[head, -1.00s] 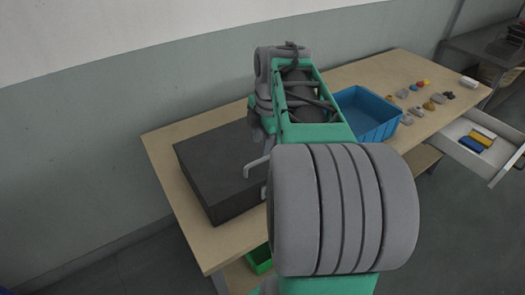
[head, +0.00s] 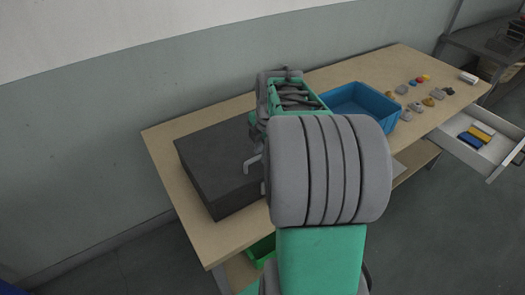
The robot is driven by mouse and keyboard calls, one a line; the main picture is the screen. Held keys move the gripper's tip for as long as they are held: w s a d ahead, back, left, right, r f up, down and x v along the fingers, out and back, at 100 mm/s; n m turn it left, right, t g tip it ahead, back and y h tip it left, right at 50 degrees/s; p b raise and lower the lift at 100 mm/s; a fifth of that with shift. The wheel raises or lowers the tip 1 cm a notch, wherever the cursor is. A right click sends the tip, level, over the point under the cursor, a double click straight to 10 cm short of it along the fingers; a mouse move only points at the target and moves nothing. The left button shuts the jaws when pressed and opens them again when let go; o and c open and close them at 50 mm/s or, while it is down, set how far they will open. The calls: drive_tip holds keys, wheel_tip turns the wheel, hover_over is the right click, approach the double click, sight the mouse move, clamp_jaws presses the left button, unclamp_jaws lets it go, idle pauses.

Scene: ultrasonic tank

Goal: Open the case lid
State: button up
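The case (head: 215,165) is a dark grey box at the left end of the wooden table. Its flat top looks closed. A light grey bent bar (head: 252,160) shows at its right side, next to my arm; I cannot tell whether it is a handle of the case or part of my gripper. My arm stands in front of the case's right end and hides part of it. My gripper is not clearly seen; the arm's links cover the place where it would be, so its fingers are hidden.
A blue open bin (head: 360,108) stands behind and right of my arm. Several small coloured and grey objects lie at the table's right. An open white drawer (head: 487,150) juts out at the right. A green bin (head: 262,247) sits under the wooden table (head: 205,243).

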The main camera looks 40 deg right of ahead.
clamp_jaws()
idle(1.1)
